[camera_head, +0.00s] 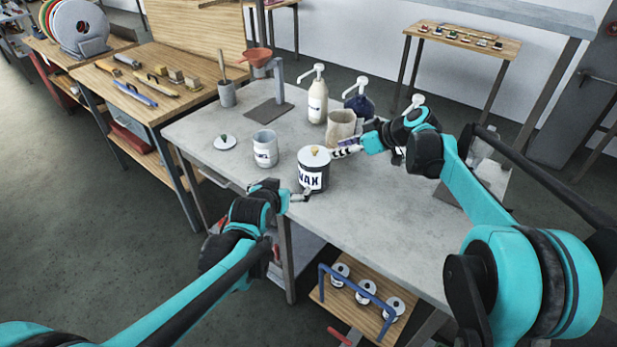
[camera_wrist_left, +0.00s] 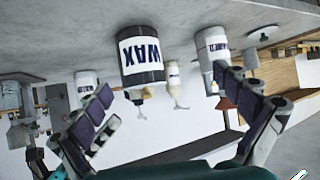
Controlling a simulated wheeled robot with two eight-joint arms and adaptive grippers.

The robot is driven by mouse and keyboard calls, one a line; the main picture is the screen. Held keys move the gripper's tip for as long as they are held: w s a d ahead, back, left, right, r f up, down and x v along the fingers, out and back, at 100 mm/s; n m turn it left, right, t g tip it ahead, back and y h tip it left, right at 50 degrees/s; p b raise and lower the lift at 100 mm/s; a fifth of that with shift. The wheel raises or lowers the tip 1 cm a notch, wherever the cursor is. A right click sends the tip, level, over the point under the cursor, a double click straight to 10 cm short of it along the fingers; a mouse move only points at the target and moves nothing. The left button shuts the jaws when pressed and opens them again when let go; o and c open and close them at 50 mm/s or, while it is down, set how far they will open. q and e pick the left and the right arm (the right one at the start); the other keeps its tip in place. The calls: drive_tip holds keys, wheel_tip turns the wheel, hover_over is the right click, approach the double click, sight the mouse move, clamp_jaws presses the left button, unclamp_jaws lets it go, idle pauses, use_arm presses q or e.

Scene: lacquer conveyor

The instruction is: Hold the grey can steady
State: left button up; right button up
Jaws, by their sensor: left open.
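The dark grey can (camera_head: 313,180) with a white WAX label stands upright on the grey table (camera_head: 230,180), with a yellowish knob or lump (camera_head: 316,152) on its pale top. My left gripper (camera_head: 300,196) is at the can's near side, low by the table edge. In the left wrist view, which is upside down, the left fingers (camera_wrist_left: 170,108) are spread wide and empty, with the can (camera_wrist_left: 142,72) beyond them, not between the pads. My right gripper (camera_head: 338,151) is beside the can's top right; its fingertips are too small to tell whether they are apart.
A white labelled can (camera_head: 265,152) stands left of the grey can, with a small lid (camera_head: 225,142) farther left. A beige container (camera_head: 341,127) and pump bottles (camera_head: 317,100) stand behind. A low shelf with several white-topped cans (camera_head: 367,291) is below the front edge.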

sight(310, 175)
use_arm(q)
drive_tip(key=shift+m+t+h, duration=0.5)
drive_tip(key=shift+t+h, duration=0.2)
drive_tip(key=shift+t, duration=0.1)
drive_tip(key=w+d+f, duration=0.1)
drive_tip(key=w+d, duration=0.1)
drive_tip(key=w+d+f, duration=0.1)
drive_tip(key=w+d, duration=0.1)
drive_tip(key=w, duration=0.1)
drive_tip(key=w+d+f, duration=0.2)
drive_tip(key=w, duration=0.1)
drive_tip(key=shift+w+d, duration=0.15)
drive_tip(key=shift+w, duration=0.05)
drive_tip(key=x, duration=0.7)
drive_tip(key=shift+w+d+f, duration=0.15)
drive_tip(key=shift+w, duration=0.25)
